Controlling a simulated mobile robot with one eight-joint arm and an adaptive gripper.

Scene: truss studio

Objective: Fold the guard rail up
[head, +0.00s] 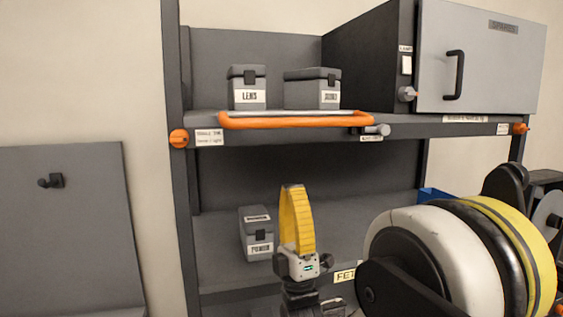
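The guard rail (295,122) is a long orange bar with rounded ends along the front edge of the upper shelf. It lies low, about level with the shelf board, and does not stand up in front of the boxes. A pale strip runs just behind it, and a grey knob (377,130) sits at its right end. My gripper (293,188) has yellow ribbed fingers pointing up in front of the lower bay, below the rail and apart from it in the picture. The fingers overlap from this side, so their gap is hidden. I see nothing held.
Two grey lidded boxes, one marked LENS (247,88) and another (313,88), stand behind the rail. A grey cabinet (478,60) stands at right on the same shelf. Another box (257,234) sits below. An orange knob (179,138) is on the left post.

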